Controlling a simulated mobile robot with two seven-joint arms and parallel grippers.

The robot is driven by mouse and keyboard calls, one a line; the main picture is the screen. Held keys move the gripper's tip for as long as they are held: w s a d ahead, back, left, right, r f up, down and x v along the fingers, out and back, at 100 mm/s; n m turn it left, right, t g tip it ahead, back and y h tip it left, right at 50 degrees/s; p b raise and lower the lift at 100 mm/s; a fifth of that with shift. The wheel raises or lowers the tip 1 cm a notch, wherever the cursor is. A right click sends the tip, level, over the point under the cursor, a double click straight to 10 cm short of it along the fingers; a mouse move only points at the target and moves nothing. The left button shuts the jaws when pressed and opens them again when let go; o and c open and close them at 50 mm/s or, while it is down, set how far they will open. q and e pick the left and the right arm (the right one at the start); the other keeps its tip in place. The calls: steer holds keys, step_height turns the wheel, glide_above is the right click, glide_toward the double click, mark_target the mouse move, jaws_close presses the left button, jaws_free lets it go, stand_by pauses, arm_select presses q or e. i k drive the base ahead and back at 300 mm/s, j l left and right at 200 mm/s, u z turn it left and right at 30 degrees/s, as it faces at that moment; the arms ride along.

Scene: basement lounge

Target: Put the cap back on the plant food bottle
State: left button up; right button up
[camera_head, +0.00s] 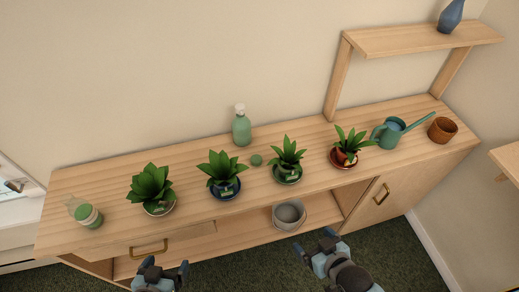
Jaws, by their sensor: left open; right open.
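A small round green cap (256,160) lies on the sideboard, between two potted plants and in front of a green bottle. A pale clear bottle with a green band (86,214) stands at the sideboard's left end; no cap shows on its top. The green bottle (241,130) at the back has a whitish top. The labels are too small to read. My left gripper (166,265) is open and empty in front of the sideboard, low in the view. My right gripper (314,244) is open and empty in front of it, further right. Neither touches anything.
Several potted plants, including one in a blue pot (225,188), stand along the wooden sideboard (110,190). A green watering can (388,136) and a brown pot (442,130) are at its right. A grey bucket (289,215) sits on the lower shelf. A raised shelf (400,40) stands behind.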

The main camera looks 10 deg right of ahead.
mark_target(80, 209)
steer(key=z, duration=0.25)
steer(key=u, duration=1.6)
